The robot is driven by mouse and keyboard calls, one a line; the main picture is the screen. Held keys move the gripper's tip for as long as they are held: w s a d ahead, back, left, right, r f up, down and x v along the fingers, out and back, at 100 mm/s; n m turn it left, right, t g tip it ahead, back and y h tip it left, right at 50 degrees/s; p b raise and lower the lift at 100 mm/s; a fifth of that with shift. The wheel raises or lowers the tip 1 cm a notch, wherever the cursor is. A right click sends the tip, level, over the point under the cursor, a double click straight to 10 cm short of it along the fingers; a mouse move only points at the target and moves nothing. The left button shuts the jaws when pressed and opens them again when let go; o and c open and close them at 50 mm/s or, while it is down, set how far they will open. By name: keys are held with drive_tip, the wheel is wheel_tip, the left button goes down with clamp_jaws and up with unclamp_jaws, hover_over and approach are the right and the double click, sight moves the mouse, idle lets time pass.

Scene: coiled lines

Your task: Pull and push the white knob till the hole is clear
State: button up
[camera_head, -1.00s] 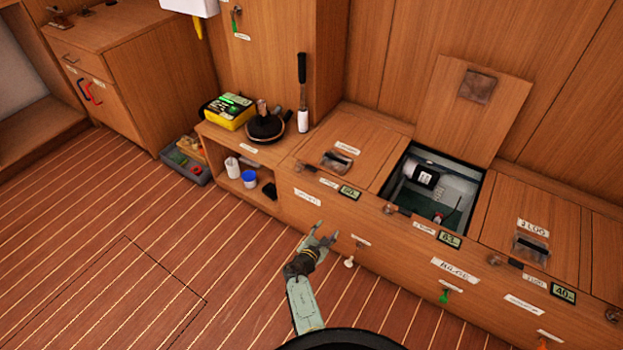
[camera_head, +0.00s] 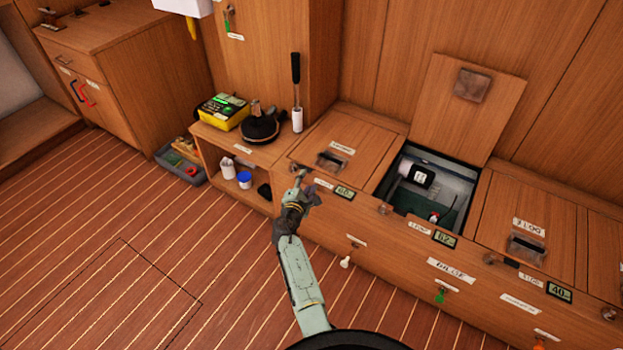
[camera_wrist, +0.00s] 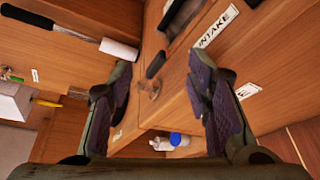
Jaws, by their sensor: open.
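The white knob (camera_head: 345,262) hangs on the front of the wooden bench, below a small label. How far it is pulled out I cannot tell. My gripper (camera_head: 308,183) is open and empty at the bench's upper front edge, up and left of the white knob. In the wrist view my gripper (camera_wrist: 162,92) has both fingers spread. A round clear brownish knob (camera_wrist: 150,88) and a black bar (camera_wrist: 155,64) show between them, beyond the fingertips. The white knob is not in the wrist view. An open hatch (camera_head: 465,220) in the bench top shows a white-and-black cylinder inside. I cannot identify the task's hole.
A green knob (camera_head: 440,296) hangs farther right on the bench front. The hatch lid (camera_head: 470,110) leans upright behind the opening. A yellow box (camera_head: 224,111) and a white-ended, black-handled tool (camera_head: 297,118) stand at the bench's left end. The floor in front is clear.

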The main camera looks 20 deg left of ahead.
drive_tip(key=shift+w+a+r, duration=0.15)
drive_tip(key=shift+r, duration=0.25)
drive_tip(key=shift+w+a+r, duration=0.1)
drive_tip(key=shift+a+r, duration=0.05)
drive_tip(key=shift+r, duration=0.25)
